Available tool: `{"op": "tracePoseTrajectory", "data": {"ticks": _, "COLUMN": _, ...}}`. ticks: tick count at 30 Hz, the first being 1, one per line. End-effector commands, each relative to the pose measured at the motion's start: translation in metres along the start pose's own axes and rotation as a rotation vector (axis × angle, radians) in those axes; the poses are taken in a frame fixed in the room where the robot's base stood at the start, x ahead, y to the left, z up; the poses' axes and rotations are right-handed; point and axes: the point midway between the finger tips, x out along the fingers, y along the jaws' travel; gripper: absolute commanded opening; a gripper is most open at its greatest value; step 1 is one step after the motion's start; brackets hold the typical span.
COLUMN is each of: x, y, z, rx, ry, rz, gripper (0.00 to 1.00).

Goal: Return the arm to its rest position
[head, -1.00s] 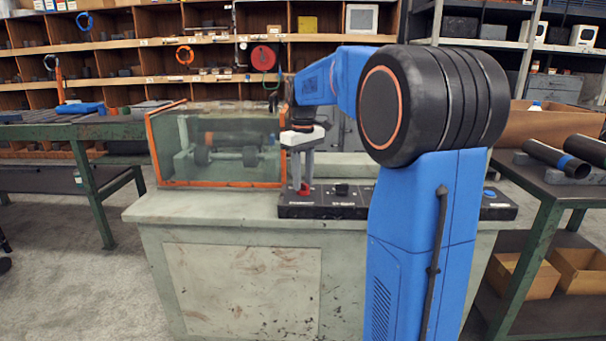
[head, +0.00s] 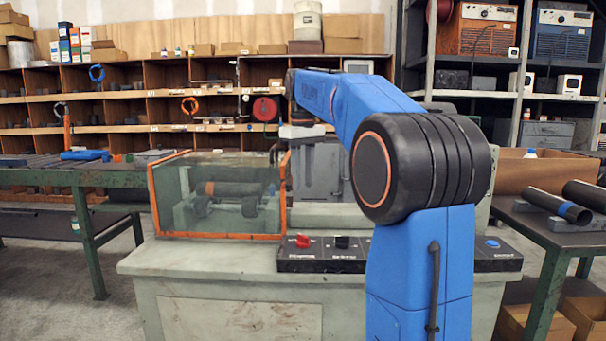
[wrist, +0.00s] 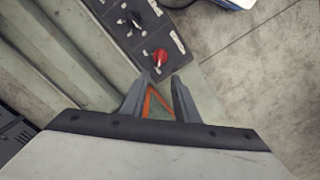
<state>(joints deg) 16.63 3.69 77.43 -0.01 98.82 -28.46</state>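My gripper (head: 304,160) hangs at the end of my blue arm, raised well above the control panel (head: 400,260). In the wrist view its two grey fingers (wrist: 162,78) stand apart with nothing between them; an orange frame edge shows through the gap. The red knob (head: 303,240) is on the panel below my gripper and clear of it, also seen in the wrist view (wrist: 160,57). The black knob (head: 342,242) is beside it. In the head view the fingers blend into the grey background.
A glass guard with an orange frame (head: 219,237) stands left of my gripper, close to it, with a pipe (head: 230,188) inside. A blue button (head: 492,243) is at the panel's right end. Benches stand at left (head: 100,178) and right (head: 555,235). Shelves are behind.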

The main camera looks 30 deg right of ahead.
Motion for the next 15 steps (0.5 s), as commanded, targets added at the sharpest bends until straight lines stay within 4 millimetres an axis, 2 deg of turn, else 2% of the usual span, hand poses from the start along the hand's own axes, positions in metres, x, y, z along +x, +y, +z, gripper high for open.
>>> {"op": "tracePoseTrajectory", "data": {"ticks": 6, "x": -0.014, "y": 0.000, "z": 0.000, "rx": 0.000, "ry": 0.000, "rz": 0.000, "gripper": 0.28}}
{"op": "tracePoseTrajectory", "data": {"ticks": 15, "x": -0.015, "y": 0.000, "z": 0.000, "rx": 0.000, "ry": 0.000, "rz": 0.000, "gripper": 0.28}}
